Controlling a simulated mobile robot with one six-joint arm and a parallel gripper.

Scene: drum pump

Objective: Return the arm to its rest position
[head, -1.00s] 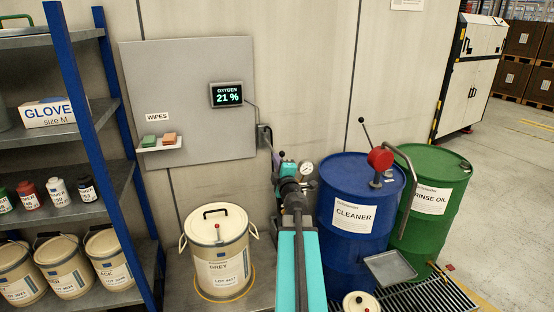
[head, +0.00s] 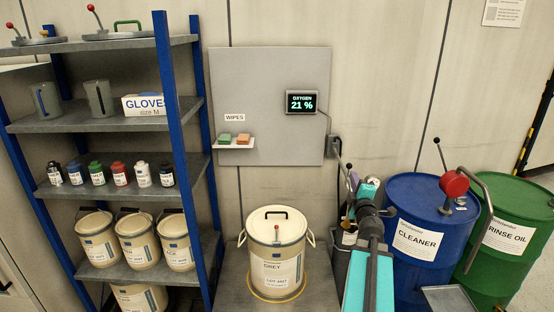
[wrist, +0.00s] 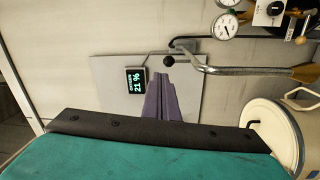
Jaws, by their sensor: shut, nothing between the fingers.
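My arm reaches up from the lower edge of the head view, between the grey paint pail (head: 262,262) and the blue CLEANER drum (head: 402,268). My gripper (head: 352,182) is at its far end, in front of the wall and right of the grey board. In the wrist view the purple fingers of my gripper (wrist: 166,80) are together with nothing between them. They point toward the board with the oxygen display (wrist: 136,82). The display also shows in the head view (head: 302,102), reading 21 %. My arm partly hides what stands behind it.
A blue-framed shelf (head: 165,85) with pails, small bottles and a glove box stands at left. A red hand pump (head: 455,184) sits on the CLEANER drum. The green RINSE OIL drum (head: 515,215) is at right. A bent metal pipe (wrist: 240,70) and gauge (wrist: 227,25) show in the wrist view.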

